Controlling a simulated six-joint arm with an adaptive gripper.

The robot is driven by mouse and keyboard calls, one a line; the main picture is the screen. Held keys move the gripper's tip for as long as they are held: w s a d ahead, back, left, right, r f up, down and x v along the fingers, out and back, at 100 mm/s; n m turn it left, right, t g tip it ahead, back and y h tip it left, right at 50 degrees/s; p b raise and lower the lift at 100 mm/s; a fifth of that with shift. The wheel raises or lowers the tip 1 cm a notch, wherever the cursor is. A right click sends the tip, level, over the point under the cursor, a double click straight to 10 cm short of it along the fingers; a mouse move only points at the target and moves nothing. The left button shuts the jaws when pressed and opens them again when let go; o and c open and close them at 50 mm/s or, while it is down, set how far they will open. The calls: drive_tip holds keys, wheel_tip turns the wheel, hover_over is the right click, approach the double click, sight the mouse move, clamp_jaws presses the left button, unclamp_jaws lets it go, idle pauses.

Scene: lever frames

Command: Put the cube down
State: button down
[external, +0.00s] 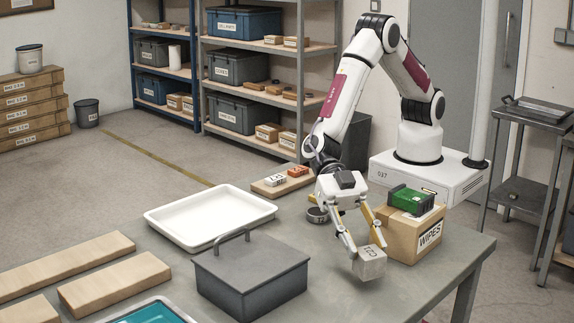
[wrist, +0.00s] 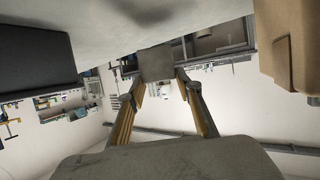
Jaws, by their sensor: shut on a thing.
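My gripper (external: 364,249) reaches down and is shut on the cube, one finger on each side. The cube looks slightly tilted in the external view. The wrist view shows the cube (wrist: 156,63) between the two fingertips (wrist: 158,80), with the table surface beyond it. I cannot tell if the cube's underside touches the table.
A dark grey lidded box (external: 250,277) stands left of the cube. A white tray (external: 210,217) lies behind it, and wooden boards (external: 115,283) lie at the left. A green part (external: 411,200) sits on the WIPES box.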

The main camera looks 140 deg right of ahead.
idle(0.3)
drive_tip(key=shift+f, duration=1.9)
drive_tip(key=shift+f, duration=0.1)
drive_tip(key=c, duration=1.4)
unclamp_jaws()
drive_tip(key=shift+v, duration=6.1)
